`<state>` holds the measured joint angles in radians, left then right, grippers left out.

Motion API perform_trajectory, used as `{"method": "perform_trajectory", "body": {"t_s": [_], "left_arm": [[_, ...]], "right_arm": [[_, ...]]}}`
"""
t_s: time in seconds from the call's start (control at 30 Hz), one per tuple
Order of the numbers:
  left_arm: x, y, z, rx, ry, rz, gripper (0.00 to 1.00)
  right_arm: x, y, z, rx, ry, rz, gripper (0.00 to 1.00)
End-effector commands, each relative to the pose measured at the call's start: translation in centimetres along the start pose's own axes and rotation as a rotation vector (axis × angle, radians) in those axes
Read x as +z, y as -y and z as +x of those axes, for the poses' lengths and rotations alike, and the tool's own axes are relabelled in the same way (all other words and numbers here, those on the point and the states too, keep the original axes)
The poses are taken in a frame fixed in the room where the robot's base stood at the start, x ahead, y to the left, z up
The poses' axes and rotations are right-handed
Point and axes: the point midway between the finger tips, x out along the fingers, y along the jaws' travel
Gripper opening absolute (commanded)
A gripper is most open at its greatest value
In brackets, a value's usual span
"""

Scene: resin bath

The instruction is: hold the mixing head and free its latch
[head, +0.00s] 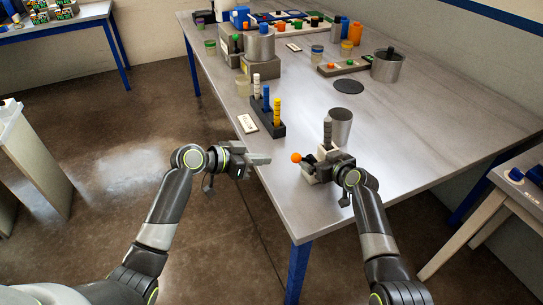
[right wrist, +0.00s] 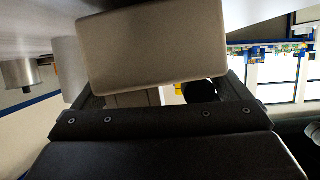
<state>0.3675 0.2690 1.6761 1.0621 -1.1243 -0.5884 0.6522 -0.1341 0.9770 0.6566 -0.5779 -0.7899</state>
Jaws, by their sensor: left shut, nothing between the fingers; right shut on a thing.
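The mixing head is a beige block (head: 309,168) with a grey ribbed rod (head: 327,134) standing up from it and an orange ball knob (head: 296,157) on its left side. It is at the table's near part. My right gripper (head: 328,168) is shut on the block. In the right wrist view the beige block (right wrist: 152,50) fills the space between the fingers, and the knob does not show there. My left gripper (head: 258,159) is shut and empty, left of the orange knob and apart from it, around the table's left edge. Which part is the latch is not certain; the knob looks like its handle.
A grey metal cup (head: 341,122) stands just behind the mixing head. A black rack (head: 270,129) with white, blue and yellow ribbed rods is at the left edge. A metal pot (head: 386,68) and dark disc (head: 348,87) lie farther back. The table's right side is clear.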

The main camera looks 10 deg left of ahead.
Motion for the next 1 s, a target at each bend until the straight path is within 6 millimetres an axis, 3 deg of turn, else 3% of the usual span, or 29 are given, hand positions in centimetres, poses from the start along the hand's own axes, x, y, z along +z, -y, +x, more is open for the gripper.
{"method": "perform_trajectory", "body": {"t_s": [0.4, 0.43, 0.77, 1.0], "left_arm": [[-0.1, 0.0, -0.2, 0.001, -0.003, 0.002, 0.0], [-0.1, 0.0, -0.2, 0.001, -0.003, 0.002, 0.0], [-0.1, -0.1, -0.2, 0.001, -0.004, 0.002, 0.0], [-0.1, -0.1, -0.2, 0.001, -0.004, 0.002, 0.0]], "right_arm": [[0.0, 0.1, 0.0, -0.001, 0.0, 0.0, 0.61], [0.0, 0.1, 0.0, -0.001, 0.0, 0.0, 1.0], [0.0, 0.1, -0.2, -0.002, -0.001, 0.0, 1.0], [0.0, 0.1, -1.9, -0.002, -0.002, 0.0, 1.0]]}}
